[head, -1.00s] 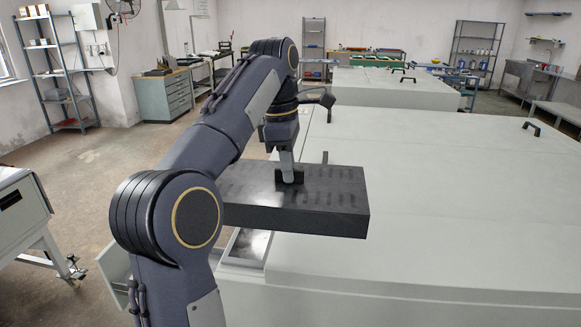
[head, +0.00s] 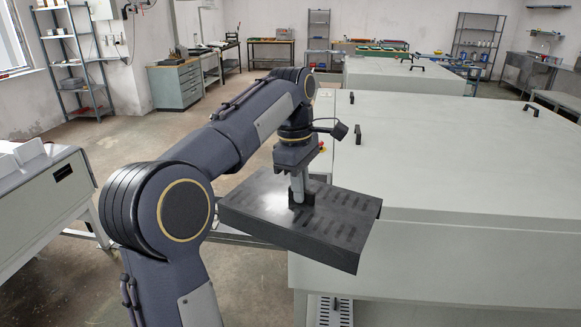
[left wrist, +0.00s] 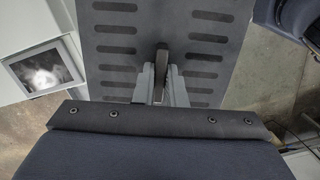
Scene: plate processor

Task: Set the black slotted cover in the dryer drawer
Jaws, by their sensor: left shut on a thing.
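The black slotted cover (head: 345,228) is a flat, thick black slab with rows of slots. It hangs in the air at the near left corner of the large white machine (head: 440,240). My left gripper (head: 298,198) is shut on the cover's upright handle at its middle. In the left wrist view the slotted top of the cover (left wrist: 115,62) fills the upper middle, with the handle (left wrist: 161,70) between the fingers. My right gripper is out of view.
A pale slotted strip (head: 322,315) shows low at the machine's near left corner, partly cut off. A white unit on legs (head: 45,205) stands at the left. Bare floor (head: 215,285) lies between them.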

